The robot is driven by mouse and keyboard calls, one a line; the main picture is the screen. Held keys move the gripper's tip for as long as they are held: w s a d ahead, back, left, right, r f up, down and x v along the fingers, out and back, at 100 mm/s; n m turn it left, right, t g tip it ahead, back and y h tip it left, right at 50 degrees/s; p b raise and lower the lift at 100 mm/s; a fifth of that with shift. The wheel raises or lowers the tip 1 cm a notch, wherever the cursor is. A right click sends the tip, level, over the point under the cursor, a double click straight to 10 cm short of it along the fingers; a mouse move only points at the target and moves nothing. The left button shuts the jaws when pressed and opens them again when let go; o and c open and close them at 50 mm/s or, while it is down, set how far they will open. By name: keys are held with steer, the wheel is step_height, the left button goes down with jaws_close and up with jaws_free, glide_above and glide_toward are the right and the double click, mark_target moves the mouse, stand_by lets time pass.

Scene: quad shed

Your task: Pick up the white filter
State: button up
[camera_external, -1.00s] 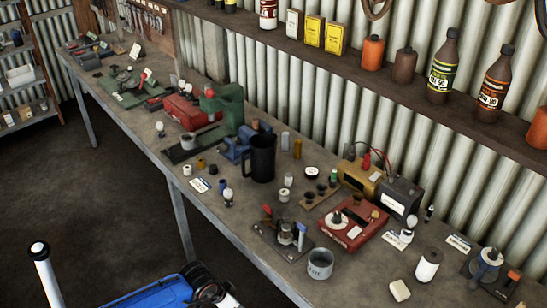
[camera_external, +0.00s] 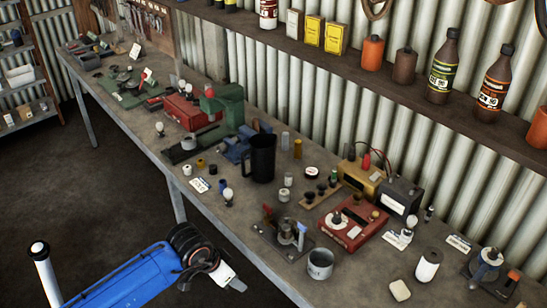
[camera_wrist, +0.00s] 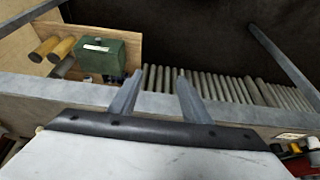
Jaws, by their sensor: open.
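A white cylinder with a dark end, which looks like the white filter (camera_external: 428,266), stands upright near the front right of the workbench (camera_external: 372,283) in the external view. My gripper (camera_external: 240,286) is in front of the bench's front edge, well to the left of the filter and apart from it. In the wrist view my gripper (camera_wrist: 160,73) shows two spread fingers with nothing between them. I cannot make out the filter in the wrist view.
Near the filter are a grey metal cup (camera_external: 320,264), a pale block (camera_external: 400,290), a red box (camera_external: 353,228) and a blue-topped tool (camera_external: 488,266). A black mug (camera_external: 262,157) stands farther left. Bottles stand on the shelf (camera_external: 405,87) above.

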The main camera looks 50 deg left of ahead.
step_height(320, 180, up, 16)
steer(key=w+a+r+m+g, duration=0.1)
steer(key=w+a+r+m, duration=0.15)
steer(key=w, duration=0.55)
steer(key=m+g+h, duration=0.1)
steer(key=m+g, duration=0.3)
steer(key=m, duration=1.2)
glide_above(288, 174)
steer(key=shift+n, duration=0.25)
steer(key=shift+w+a+f, duration=0.1)
steer(key=shift+a+f, duration=0.1)
steer(key=shift+f, duration=1.8)
steer(key=shift+a+f, duration=0.2)
steer(key=shift+f, duration=1.75)
steer(key=shift+d+f, duration=0.25)
steer(key=shift+f, duration=1.65)
steer(key=shift+d+f, duration=0.2)
steer(key=shift+f, duration=1.65)
steer(key=shift+c, duration=0.4)
jaws_close()
